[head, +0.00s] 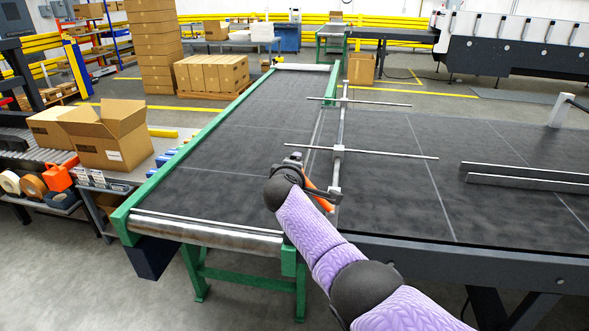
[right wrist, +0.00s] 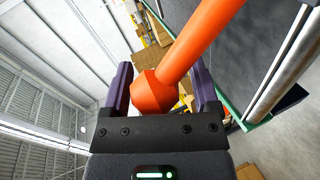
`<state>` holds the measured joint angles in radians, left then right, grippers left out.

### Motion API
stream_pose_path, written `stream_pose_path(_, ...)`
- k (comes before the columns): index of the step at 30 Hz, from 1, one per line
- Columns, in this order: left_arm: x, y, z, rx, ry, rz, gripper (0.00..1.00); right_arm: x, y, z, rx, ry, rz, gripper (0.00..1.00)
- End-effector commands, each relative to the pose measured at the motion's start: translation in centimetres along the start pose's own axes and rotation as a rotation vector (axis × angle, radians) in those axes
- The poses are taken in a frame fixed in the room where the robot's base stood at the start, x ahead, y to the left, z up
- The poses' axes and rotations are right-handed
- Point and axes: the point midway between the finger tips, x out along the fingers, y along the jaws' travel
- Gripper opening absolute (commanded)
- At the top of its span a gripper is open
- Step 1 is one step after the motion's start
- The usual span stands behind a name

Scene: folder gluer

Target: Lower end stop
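An orange lever (head: 321,201) sits at the near end of a metal rail (head: 341,130) with cross rods, at the edge between two dark belts. I cannot tell which part is the end stop itself. My right gripper (head: 296,163) is at the lever, partly hidden behind my wrist in the head view. In the right wrist view the lever's round orange end (right wrist: 153,92) lies between the two purple fingers (right wrist: 163,88). The fingers stand wide apart, with gaps beside the lever. My left gripper is not in view.
A green-framed conveyor (head: 215,150) runs away on the left. A wide dark belt (head: 400,190) with metal guide bars (head: 525,178) lies on the right. An open cardboard box (head: 105,133) stands on the left, and stacked cartons (head: 155,45) are behind.

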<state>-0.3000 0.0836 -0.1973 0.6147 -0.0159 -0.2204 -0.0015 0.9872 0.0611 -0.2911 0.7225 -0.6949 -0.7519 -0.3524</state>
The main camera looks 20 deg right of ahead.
Motion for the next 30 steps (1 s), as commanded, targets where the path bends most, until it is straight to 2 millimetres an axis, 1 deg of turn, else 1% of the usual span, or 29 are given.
stream_pose_path(8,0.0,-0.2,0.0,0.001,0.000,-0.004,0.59,0.0,0.1,0.0,0.002,0.000,0.002,0.87)
stream_pose_path(12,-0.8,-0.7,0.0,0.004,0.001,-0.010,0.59,-0.6,0.3,-0.1,0.002,0.001,0.002,0.87)
stream_pose_path(14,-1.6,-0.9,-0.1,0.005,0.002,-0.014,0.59,-1.4,0.5,-0.1,0.002,0.002,0.003,0.87)
stream_pose_path(17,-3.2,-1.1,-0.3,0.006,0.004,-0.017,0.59,-3.1,0.7,-0.1,0.003,0.003,0.002,0.87)
stream_pose_path(21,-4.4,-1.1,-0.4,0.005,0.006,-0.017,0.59,-5.7,0.5,-0.1,0.003,0.004,0.002,0.87)
stream_pose_path(27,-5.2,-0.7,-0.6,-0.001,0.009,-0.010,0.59,-9.0,0.2,-0.1,0.003,0.003,0.000,0.87)
stream_pose_path(30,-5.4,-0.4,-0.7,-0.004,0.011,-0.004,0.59,-9.8,0.1,0.0,0.002,0.002,0.000,0.87)
